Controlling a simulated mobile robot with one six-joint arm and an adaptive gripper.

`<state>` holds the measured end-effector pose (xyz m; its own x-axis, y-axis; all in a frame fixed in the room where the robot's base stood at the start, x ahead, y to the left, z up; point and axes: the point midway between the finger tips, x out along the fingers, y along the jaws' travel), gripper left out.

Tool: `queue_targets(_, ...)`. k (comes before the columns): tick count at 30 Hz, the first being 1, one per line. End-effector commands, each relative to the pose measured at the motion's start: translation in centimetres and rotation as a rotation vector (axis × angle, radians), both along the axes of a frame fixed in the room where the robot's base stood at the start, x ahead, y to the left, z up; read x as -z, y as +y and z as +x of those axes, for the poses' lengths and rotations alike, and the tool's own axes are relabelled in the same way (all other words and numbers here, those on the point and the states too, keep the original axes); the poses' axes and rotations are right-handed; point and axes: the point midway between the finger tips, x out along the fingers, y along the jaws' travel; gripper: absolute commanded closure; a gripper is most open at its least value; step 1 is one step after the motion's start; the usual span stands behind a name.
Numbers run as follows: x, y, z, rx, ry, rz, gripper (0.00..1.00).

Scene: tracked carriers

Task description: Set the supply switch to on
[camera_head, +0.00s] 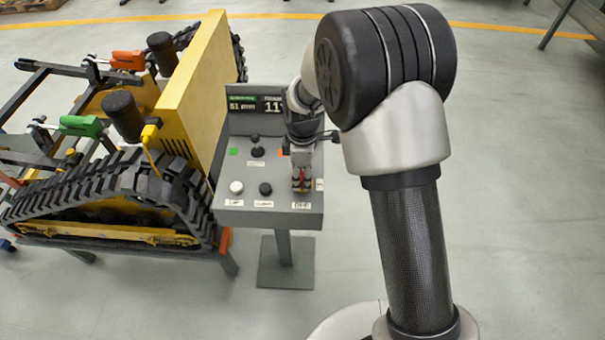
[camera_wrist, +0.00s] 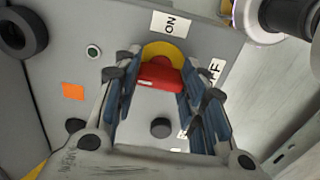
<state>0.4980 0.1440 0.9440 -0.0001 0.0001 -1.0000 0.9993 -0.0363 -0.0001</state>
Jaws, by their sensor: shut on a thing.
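The supply switch is a red handle (camera_wrist: 160,76) on a yellow disc (camera_wrist: 163,48), set in a grey control panel (camera_head: 226,204). An ON label (camera_wrist: 171,25) is above the disc in the wrist view, and an OFF label (camera_wrist: 216,72) is to its right, partly hidden by a finger. My gripper (camera_wrist: 158,72) is shut on the red handle, one finger on each side of it. In the head view my gripper (camera_head: 301,168) is at the panel's right side, over the switch. I cannot tell exactly which label the handle points to.
A yellow and black tracked carrier (camera_head: 120,190) stands close on the left. Open floor (camera_head: 530,180) lies to the right.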

Motion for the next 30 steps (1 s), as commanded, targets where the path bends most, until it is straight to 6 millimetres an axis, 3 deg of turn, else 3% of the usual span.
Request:
queue_targets(11,-0.11,0.0,-0.01,0.143,0.001,0.0,0.86)
queue_targets(30,-0.11,0.0,0.0,0.732,0.0,0.0,0.86)
